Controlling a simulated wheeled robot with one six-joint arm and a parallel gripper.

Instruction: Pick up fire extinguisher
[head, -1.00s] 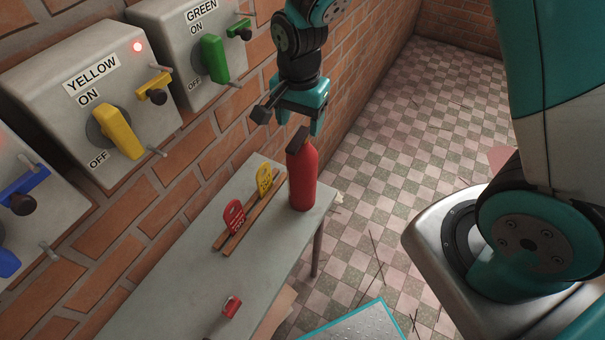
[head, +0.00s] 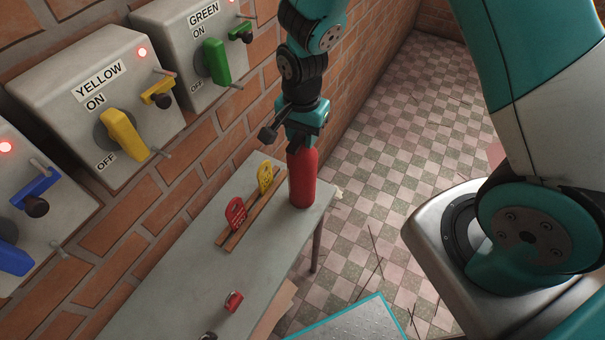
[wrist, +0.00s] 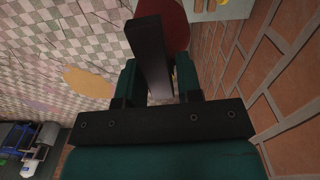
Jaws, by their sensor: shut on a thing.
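The red fire extinguisher (head: 303,180) stands upright at the far right end of the grey table (head: 185,262). My gripper (head: 304,142) is directly above it, fingers down, and is shut on its top. The base of the extinguisher appears to be on the table.
A red tag (head: 235,214) and a yellow tag (head: 265,177) stand in a wooden rack (head: 240,236) left of the extinguisher. A small red object (head: 233,301) lies nearer. Switch boxes (head: 95,105) line the brick wall at left. Checkered floor (head: 395,150) is open at right.

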